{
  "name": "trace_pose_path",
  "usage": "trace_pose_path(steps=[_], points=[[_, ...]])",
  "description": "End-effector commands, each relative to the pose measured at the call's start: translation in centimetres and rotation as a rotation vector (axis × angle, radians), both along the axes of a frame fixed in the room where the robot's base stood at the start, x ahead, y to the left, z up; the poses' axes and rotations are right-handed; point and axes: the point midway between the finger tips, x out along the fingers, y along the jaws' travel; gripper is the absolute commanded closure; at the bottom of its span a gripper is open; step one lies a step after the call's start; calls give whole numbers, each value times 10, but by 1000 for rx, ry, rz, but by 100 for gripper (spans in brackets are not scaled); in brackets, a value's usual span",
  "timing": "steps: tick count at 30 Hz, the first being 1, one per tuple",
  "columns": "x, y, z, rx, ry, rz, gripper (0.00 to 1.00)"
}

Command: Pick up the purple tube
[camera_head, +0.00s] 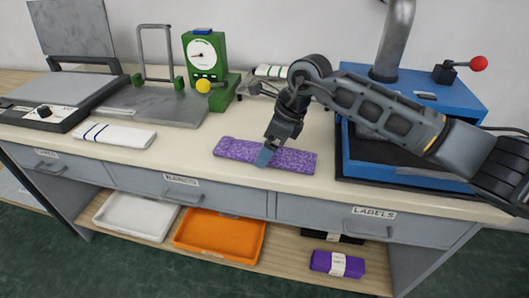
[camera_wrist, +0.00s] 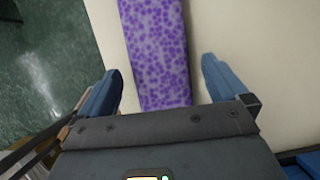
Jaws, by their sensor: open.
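A flat purple tube with a mottled pattern (camera_head: 240,149) lies lengthwise along the front of the cream counter. My gripper (camera_head: 265,157) is over the middle of it, pointing down, and covers a small part of it. In the wrist view the tube (camera_wrist: 158,50) runs between the two blue fingers of my gripper (camera_wrist: 160,66), with a gap on each side. The jaws are open and hold nothing. I cannot tell how far the fingertips are above the counter.
A white striped piece (camera_head: 115,135) lies to the left. A green dial gauge (camera_head: 205,58) stands behind, and a blue machine (camera_head: 430,98) at right. Below are a white tray (camera_head: 133,218), an orange tray (camera_head: 220,238) and a banded purple bundle (camera_head: 337,264).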

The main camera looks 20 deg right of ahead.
Motion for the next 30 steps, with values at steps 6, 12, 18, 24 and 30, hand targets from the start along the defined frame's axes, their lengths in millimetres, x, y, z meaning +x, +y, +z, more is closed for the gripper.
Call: trace_pose_path(steps=[6, 12, 18, 24, 30], points=[[3, 4, -11, 0, 0, 1, 0], [3, 4, -11, 0, 0, 1, 4], [3, 4, -11, 0, 0, 1, 23], [3, 4, -11, 0, 0, 1, 42], [3, 4, -10, 0, 0, 1, 55]])
